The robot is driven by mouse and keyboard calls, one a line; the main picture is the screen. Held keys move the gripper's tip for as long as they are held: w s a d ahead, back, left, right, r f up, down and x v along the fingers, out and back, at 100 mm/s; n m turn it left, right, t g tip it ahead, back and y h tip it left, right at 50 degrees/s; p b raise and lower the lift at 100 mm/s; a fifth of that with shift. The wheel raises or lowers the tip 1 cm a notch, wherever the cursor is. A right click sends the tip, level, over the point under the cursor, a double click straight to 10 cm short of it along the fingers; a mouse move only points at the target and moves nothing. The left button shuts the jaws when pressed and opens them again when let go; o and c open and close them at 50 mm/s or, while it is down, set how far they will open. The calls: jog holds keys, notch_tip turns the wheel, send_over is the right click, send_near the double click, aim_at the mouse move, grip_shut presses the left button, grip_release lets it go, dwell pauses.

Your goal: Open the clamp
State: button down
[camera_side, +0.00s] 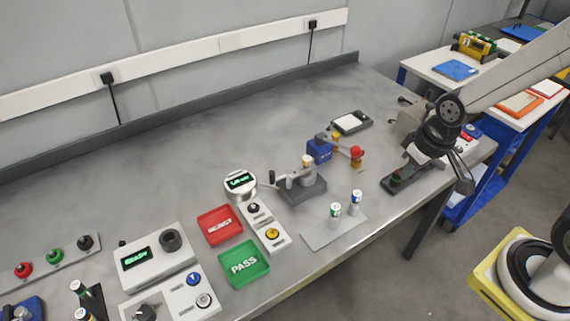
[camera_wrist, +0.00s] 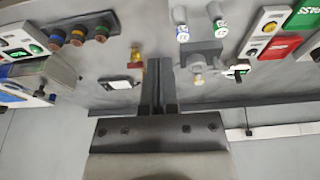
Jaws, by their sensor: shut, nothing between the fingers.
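A dark grey block fixture (camera_side: 303,190) with a pale round piece on top and small posts at its left stands mid-bench in the side view. It looks like the clamp, but I cannot tell whether it is open or closed. It also shows in the wrist view (camera_wrist: 200,72), right of my fingers. My gripper (camera_side: 465,185) hangs at the right, near the bench's front edge, well apart from this fixture. In the wrist view my gripper (camera_wrist: 158,62) has its two dark fingers together with nothing between them.
Two small cells (camera_side: 335,212) stand on a grey plate in front of the fixture. A blue block (camera_side: 319,150) and red-topped piece (camera_side: 356,153) are behind it. Red (camera_side: 220,226) and green (camera_side: 243,264) trays lie left. The back of the bench is clear.

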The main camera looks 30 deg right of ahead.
jog(key=c, duration=0.9)
grip_release()
jog(key=o, duration=0.3)
jog(key=shift+w+a, duration=0.1)
jog(key=shift+w, duration=0.15)
jog(key=n+g, duration=0.3)
jog(key=n, duration=0.8)
send_over(272, 172)
notch_tip(272, 172, down, 3)
jog(key=shift+f, duration=0.15)
jog(key=shift+f, duration=3.75)
